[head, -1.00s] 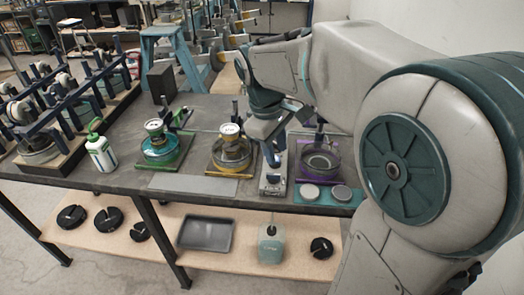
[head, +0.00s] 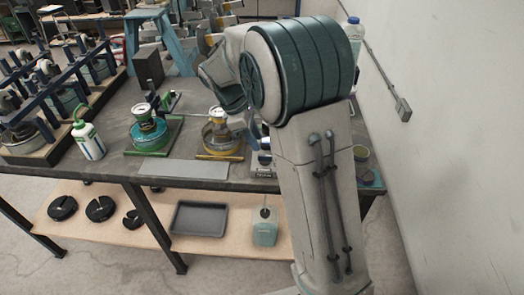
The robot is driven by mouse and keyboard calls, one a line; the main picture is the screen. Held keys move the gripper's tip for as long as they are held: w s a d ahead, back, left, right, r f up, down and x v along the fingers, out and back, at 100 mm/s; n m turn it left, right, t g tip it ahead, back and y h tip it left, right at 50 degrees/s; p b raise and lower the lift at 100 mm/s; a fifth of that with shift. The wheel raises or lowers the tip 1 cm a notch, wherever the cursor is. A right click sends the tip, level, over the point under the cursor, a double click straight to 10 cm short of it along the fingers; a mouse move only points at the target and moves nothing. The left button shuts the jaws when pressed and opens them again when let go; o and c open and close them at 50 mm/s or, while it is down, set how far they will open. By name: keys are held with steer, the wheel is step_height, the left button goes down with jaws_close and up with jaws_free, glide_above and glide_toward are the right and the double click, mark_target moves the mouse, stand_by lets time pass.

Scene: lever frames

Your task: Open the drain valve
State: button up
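A green round cell (head: 149,136) with a dial gauge on top stands on the bench. A yellow round cell (head: 220,137), also with a gauge, stands to its right, partly covered by my arm. I cannot make out a drain valve; it may be too small or hidden. My gripper (head: 254,132) shows only as a bluish-grey bit beside the yellow cell, mostly behind my arm. Its fingers are not clear, so I cannot tell whether it is open or touching anything.
A small grey device (head: 262,166) sits at the bench's front edge beside my arm. A white bottle (head: 88,138) and lever frames (head: 45,85) stand left. A flat grey plate (head: 184,168) lies in front. A tray (head: 200,217) and teal container (head: 265,230) are on the lower shelf.

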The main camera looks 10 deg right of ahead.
mark_target(264, 155)
steer(key=x, duration=0.6)
steer(key=shift+f, duration=0.1)
jaws_close()
steer(key=shift+a, duration=0.1)
